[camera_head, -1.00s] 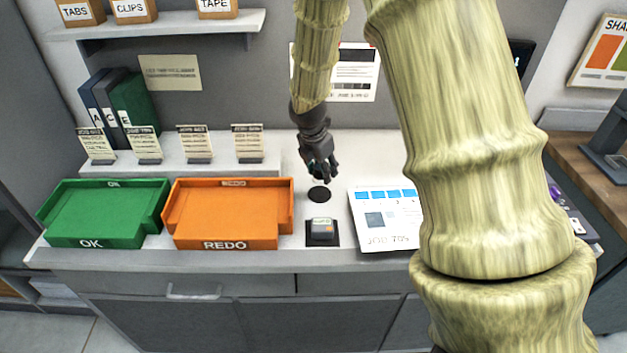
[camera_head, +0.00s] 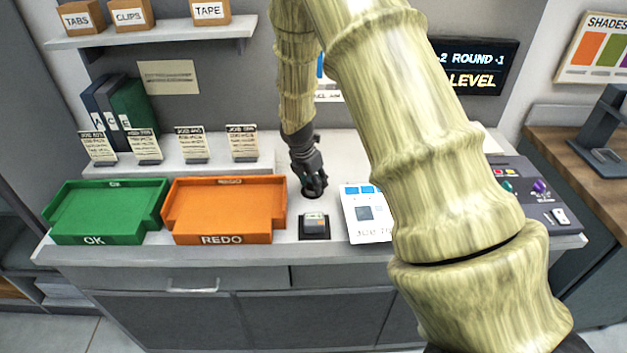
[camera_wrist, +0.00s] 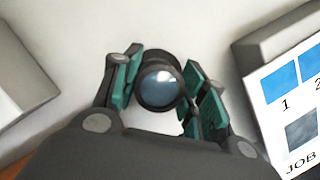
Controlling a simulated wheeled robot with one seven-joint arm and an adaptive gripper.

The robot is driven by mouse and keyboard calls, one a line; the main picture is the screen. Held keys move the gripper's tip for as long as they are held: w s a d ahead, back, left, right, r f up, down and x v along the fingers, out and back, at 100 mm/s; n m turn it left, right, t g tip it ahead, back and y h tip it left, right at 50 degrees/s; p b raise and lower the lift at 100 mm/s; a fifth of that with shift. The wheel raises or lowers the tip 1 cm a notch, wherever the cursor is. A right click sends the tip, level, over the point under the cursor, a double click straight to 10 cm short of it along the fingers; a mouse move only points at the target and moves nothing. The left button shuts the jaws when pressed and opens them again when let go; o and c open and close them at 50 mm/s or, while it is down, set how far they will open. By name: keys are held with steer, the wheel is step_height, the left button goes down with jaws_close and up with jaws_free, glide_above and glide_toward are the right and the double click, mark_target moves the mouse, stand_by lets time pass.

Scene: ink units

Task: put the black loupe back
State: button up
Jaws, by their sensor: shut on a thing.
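The black loupe (camera_wrist: 160,84) shows in the wrist view as a short dark cylinder with a shiny round lens. It stands between the green-padded fingers of my gripper (camera_wrist: 163,92), which is shut on it. I cannot tell whether the loupe touches the spot.
A small grey device (camera_head: 315,222) on a black square pad lies just in front. A white job sheet (camera_head: 363,213) is to the right, an orange REDO tray (camera_head: 222,239) and a green OK tray (camera_head: 92,239) to the left. Small cards (camera_head: 243,143) stand on a raised ledge behind.

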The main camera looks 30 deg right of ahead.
mark_target(306, 195)
steer(key=o, duration=1)
steer(key=shift+w+f, duration=0.2)
steer(key=shift+w, duration=0.1)
steer(key=shift+s+r, duration=0.25)
steer(key=shift+s, duration=0.05)
steer(key=shift+w, duration=0.1)
steer(key=shift+w+a, duration=0.1)
steer(key=shift+b+v, duration=1.7)
steer(key=shift+v, duration=4.25)
